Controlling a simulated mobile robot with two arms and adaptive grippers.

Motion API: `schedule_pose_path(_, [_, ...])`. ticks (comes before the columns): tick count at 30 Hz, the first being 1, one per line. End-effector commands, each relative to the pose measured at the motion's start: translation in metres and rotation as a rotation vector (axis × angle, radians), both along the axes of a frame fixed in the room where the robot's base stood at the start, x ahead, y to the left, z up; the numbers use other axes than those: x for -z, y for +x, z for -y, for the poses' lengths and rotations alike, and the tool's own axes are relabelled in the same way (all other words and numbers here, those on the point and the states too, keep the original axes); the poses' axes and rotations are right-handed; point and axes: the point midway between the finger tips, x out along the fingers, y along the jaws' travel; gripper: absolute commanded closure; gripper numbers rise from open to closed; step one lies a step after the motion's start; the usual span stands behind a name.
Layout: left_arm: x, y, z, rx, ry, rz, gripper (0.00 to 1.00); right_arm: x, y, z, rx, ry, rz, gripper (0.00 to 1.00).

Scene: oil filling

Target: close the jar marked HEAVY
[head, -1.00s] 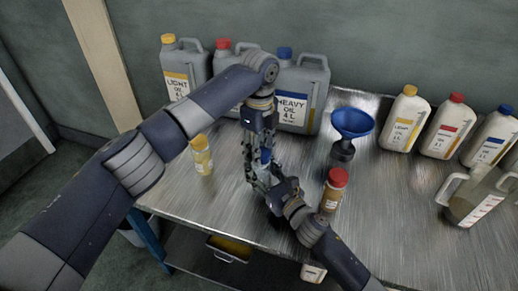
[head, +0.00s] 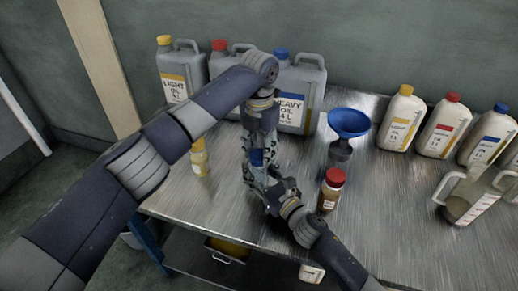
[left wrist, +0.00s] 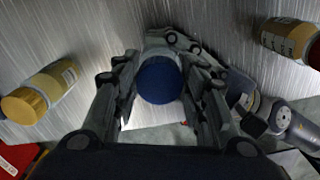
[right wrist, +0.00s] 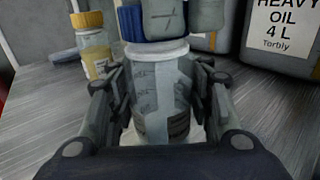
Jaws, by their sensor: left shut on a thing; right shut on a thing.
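The clear jar (right wrist: 160,95) stands upright between the fingers of my right gripper (right wrist: 160,110), which is shut on it. Its marking cannot be read. A blue lid (left wrist: 160,80) is at the jar's mouth, with my left gripper (head: 258,158) shut on it from above. The lid also shows in the right wrist view (right wrist: 130,22), partly hidden by the left fingers. A pale rim shows just below it; I cannot tell whether it is seated. In the head view my arms mostly hide the jar, and my right gripper (head: 272,190) is below my left.
A yellow-lidded jar (head: 199,160) stands to the left and a red-lidded jar (head: 330,192) close to the right. A blue funnel (head: 348,123), grey canisters (head: 182,75), white bottles (head: 400,120) and a clear jug (head: 470,200) stand around. The front metal tabletop is partly clear.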

Motion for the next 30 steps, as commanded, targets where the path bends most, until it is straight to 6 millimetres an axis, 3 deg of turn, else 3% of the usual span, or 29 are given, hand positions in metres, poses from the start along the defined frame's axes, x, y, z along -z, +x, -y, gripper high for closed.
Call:
schedule_pose_path(10, [0.000,0.003,-0.006,0.025,0.010,0.006,0.69,0.003,0.000,0.003,0.005,-0.002,-0.005,1.00])
schedule_pose_path(12, [-0.001,0.003,-0.006,0.025,0.010,0.006,0.49,0.003,0.000,0.003,0.005,-0.002,-0.005,1.00])
schedule_pose_path(14, [-0.001,0.003,-0.006,0.025,0.009,0.005,0.40,0.003,0.000,0.003,0.005,-0.002,-0.005,1.00])
schedule_pose_path(24, [-0.002,0.001,-0.002,0.029,0.004,0.003,0.40,0.002,0.000,0.002,0.003,-0.002,-0.005,1.00])
schedule_pose_path(30, [-0.022,0.001,-0.001,0.030,0.003,0.003,0.40,0.002,0.000,0.001,0.002,-0.001,-0.004,1.00])
